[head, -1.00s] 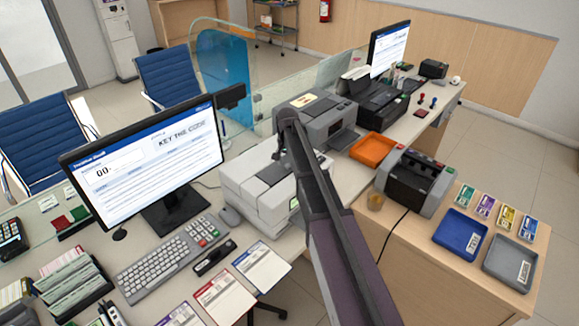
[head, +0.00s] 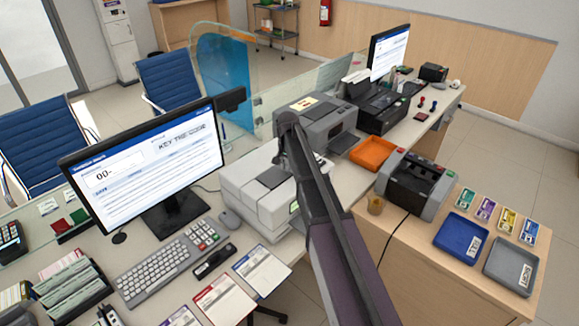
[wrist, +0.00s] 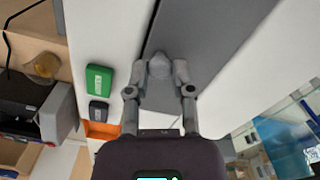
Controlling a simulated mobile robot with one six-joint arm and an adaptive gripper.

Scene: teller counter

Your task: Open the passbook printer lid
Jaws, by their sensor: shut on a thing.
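The passbook printer (head: 250,205) is the white boxy machine behind the keyboard, right of the big monitor. Its dark grey lid (head: 271,178) lies on top and looks nearly flat. In the wrist view the lid (wrist: 215,35) is a grey panel between white casing strips, with a dark gap along its left side. My gripper (wrist: 160,68) is over the lid, with its fingers closed about a rounded grey piece that seems to belong to the lid.
The monitor (head: 150,160) and keyboard (head: 172,262) stand to the left. A grey machine (head: 322,122) and glass screen stand behind. An orange tray (head: 373,153) and a banknote counter (head: 414,182) are to the right. Green (wrist: 98,80) and dark buttons show beside the lid.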

